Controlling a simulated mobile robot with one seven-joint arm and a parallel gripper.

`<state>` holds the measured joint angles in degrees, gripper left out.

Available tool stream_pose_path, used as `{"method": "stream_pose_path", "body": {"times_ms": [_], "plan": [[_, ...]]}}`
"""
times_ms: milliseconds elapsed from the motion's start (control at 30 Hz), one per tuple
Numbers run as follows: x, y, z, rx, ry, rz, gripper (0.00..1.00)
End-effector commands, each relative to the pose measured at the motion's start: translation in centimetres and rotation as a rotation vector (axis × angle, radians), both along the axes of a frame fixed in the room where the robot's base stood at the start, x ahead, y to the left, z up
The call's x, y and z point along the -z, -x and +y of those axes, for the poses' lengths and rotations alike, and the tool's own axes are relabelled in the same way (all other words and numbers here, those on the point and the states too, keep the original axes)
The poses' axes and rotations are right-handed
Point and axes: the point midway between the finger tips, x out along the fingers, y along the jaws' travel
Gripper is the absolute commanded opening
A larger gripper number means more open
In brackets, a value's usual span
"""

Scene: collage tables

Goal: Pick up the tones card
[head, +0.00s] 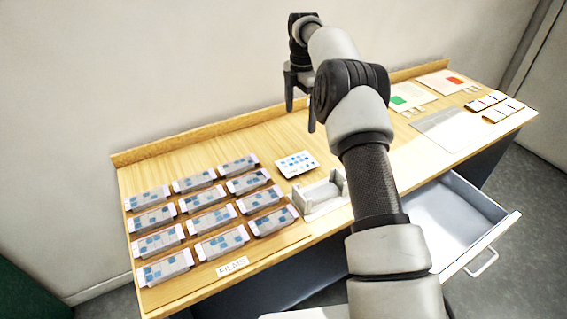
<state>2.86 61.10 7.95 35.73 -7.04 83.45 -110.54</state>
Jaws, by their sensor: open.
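A white card with rows of blue patches (296,163) lies flat on the wooden table, right of the film packs and behind a white holder. It looks like the tones card, but I cannot read any name on it. My gripper (300,113) is open and empty, fingers pointing down. It appears above the back of the table, beyond the card in the picture and apart from it. My arm crosses the middle of the view and hides part of the table.
Several film packs (221,243) stand in rows at left by a FILMS label (232,266). The white holder (320,196) is near the front edge. Sheets with green (407,97) and red (446,82) patches lie at right. A drawer (448,222) stands open below.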

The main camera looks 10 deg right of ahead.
Motion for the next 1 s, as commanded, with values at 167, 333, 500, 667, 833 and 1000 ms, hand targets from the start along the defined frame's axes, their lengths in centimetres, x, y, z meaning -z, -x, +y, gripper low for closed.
{"method": "stream_pose_path", "body": {"times_ms": [167,333,500,667,833,1000], "plan": [[3.0,0.1,0.0,-0.005,0.000,0.004,0.94],[6.7,0.1,0.0,-0.004,-0.001,0.005,0.94],[10.0,0.1,0.0,-0.004,-0.001,0.004,0.94],[11.8,0.0,0.0,-0.003,-0.001,0.001,0.94],[12.5,0.1,0.1,-0.003,-0.001,0.001,0.94],[14.6,0.4,0.4,-0.004,0.000,0.004,0.94]]}}
